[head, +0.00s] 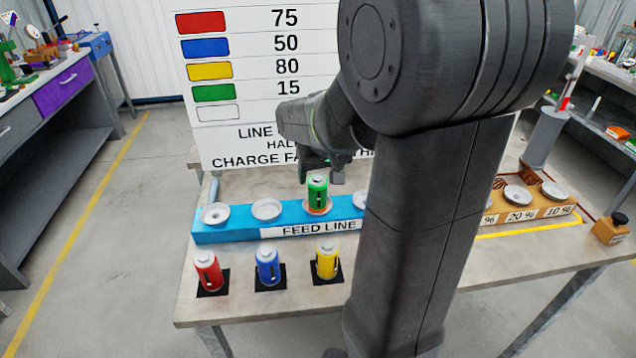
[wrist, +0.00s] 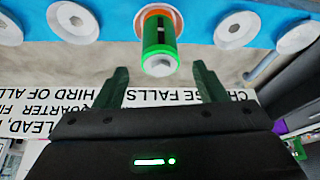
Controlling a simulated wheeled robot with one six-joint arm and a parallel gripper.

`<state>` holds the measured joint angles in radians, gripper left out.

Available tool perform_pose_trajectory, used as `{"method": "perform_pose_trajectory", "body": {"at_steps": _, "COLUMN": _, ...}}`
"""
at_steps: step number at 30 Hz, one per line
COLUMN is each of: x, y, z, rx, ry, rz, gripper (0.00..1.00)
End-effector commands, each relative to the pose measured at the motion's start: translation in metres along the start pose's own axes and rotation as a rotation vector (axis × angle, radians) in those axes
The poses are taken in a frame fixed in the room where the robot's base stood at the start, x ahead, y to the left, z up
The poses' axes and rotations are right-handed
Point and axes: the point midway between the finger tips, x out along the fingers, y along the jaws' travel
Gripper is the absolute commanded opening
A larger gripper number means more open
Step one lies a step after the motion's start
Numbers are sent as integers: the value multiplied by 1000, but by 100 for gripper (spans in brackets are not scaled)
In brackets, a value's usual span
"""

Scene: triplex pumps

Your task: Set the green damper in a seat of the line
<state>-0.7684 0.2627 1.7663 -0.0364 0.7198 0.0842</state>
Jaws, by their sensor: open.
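The green damper (head: 317,193) stands upright in a seat of the blue feed line (head: 210,237), the third seat from the left in the head view. In the wrist view the green damper (wrist: 158,45) sits in its seat, with an orange ring around its base. My gripper (head: 322,178) is behind the damper's top in the head view. In the wrist view my gripper (wrist: 162,85) is open, its fingers apart with nothing between them, and the damper lies just beyond the fingertips. Empty seats show on both sides, including one at left (head: 266,209).
Red (head: 208,270), blue (head: 268,266) and yellow (head: 327,261) dampers stand on black pads in front of the line. A sign board (head: 250,140) stands behind. An ochre block with percent labels (head: 545,208) is at right. My arm hides the middle.

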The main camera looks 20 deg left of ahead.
Motion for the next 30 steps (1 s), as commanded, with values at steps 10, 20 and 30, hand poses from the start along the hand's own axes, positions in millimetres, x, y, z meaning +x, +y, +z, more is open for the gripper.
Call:
{"method": "perform_pose_trajectory", "body": {"at_steps": 10, "x": -38, "y": 0, "z": 0, "rx": 0, "ry": -1, "rz": 0, "gripper": 65}}
{"method": "perform_pose_trajectory", "body": {"at_steps": 20, "x": -40, "y": 0, "z": 0, "rx": 0, "ry": -2, "rz": 0, "gripper": 65}}
{"method": "perform_pose_trajectory", "body": {"at_steps": 30, "x": -8, "y": 0, "z": 1, "rx": 0, "ry": -5, "rz": 0, "gripper": 65}}
